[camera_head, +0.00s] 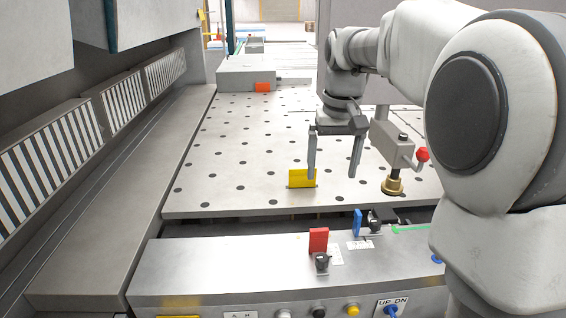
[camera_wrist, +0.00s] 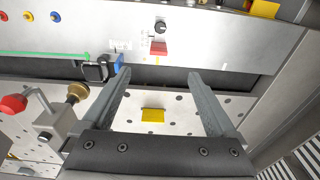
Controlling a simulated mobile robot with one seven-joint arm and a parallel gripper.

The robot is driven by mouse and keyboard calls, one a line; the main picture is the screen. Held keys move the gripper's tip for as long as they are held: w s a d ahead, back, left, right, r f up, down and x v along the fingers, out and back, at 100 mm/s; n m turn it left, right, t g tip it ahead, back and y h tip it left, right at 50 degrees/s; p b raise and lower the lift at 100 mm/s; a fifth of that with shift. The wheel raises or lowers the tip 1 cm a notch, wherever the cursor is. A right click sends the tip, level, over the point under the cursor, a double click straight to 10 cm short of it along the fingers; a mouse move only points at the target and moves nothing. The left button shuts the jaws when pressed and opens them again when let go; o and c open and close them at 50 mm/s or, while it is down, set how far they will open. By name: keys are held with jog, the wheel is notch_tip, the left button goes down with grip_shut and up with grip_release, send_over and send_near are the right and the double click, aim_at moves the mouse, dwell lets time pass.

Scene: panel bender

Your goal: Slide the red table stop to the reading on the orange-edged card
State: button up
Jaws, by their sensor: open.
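The red table stop (camera_head: 318,240) is a small upright red plate on the metal front rail, with a black knob (camera_head: 321,262) at its foot. In the wrist view the red stop (camera_wrist: 159,48) shows beyond my fingertips, roughly between them. My gripper (camera_head: 332,177) points down over the perforated table, behind the stop and apart from it. In the wrist view my gripper (camera_wrist: 159,73) is open with nothing between its fingers. Small white labels (camera_head: 359,245) lie on the rail near the stop, their print too small to read. I cannot make out an orange-edged card.
A blue stop (camera_head: 357,222) with a black knob stands right of the red one. A yellow plate (camera_head: 302,179) stands on the perforated table (camera_head: 225,190). A red-knobbed clamp (camera_head: 400,155) stands right of my gripper.

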send_over(319, 230)
notch_tip(319, 230, down, 3)
jog(key=g, duration=0.1)
notch_tip(319, 230, down, 18)
jog(key=shift+r+b, duration=0.1)
jog(key=shift+b, duration=0.8)
grip_shut()
